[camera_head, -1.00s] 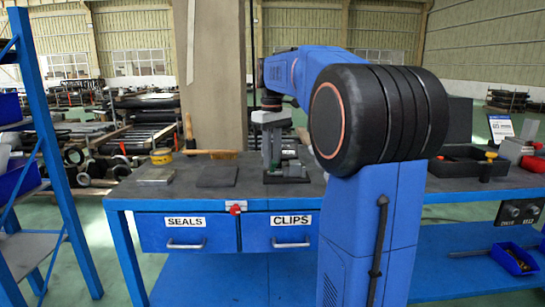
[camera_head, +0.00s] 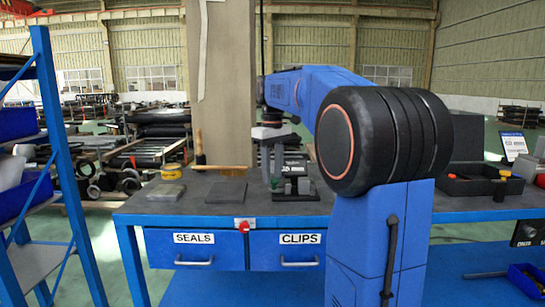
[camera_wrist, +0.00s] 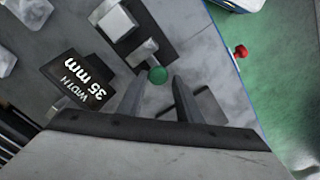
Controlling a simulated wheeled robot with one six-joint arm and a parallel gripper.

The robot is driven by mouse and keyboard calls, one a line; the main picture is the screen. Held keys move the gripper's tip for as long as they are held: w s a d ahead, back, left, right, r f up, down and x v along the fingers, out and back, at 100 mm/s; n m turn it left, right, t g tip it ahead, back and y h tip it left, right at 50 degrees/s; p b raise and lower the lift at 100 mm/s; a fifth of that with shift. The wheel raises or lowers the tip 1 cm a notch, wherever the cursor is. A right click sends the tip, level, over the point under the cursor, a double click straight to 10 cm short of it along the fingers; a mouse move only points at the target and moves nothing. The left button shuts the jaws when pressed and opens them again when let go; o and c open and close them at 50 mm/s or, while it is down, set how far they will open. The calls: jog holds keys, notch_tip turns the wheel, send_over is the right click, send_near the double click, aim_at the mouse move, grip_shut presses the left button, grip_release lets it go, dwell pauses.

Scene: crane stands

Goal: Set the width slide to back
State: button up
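The width fixture (camera_head: 297,194) stands on the bench, a dark base with grey blocks. In the wrist view its black display (camera_wrist: 78,80) reads "WIDTH 35 mm". A round green knob (camera_wrist: 157,75) sits on it, beside a small grey metal part (camera_wrist: 143,52) and near a light grey block (camera_wrist: 115,21) on a dark plate. My gripper (camera_wrist: 160,80) points down over the fixture, its two grey fingers apart. The green knob appears between the fingertips; whether they touch it I cannot tell. In the head view my gripper (camera_head: 271,168) is at the fixture's left side, which it partly hides.
A dark plate (camera_head: 226,192), a hammer (camera_head: 207,165) and a yellow tin (camera_head: 171,172) lie left. A black open case (camera_head: 480,181) lies right. A blue shelf rack (camera_head: 67,180) stands at left.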

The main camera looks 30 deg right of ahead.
aim_at(272, 179)
notch_tip(272, 179, up, 17)
dwell(0.5)
jog(key=shift+a, duration=0.1)
dwell(0.4)
jog(key=s+a+f+m+t, duration=0.1)
jog(key=s+a+f+t, duration=0.1)
jog(key=s+a+f, duration=1)
jog(key=s+a+f+t, duration=0.1)
jog(key=s+a+f, duration=0.1)
jog(key=s+f, duration=0.3)
jog(key=s+a+f+t, duration=0.1)
jog(key=s+f, duration=0.5)
jog(key=f, duration=0.6)
jog(key=s+a+f+m, duration=0.1)
jog(key=s+a+f, duration=0.2)
jog(key=s+f, duration=0.2)
notch_tip(272, 179, down, 4)
jog(key=shift+s+r+t, duration=0.15)
jog(key=shift+s+t, duration=0.1)
jog(key=shift+t, duration=0.15)
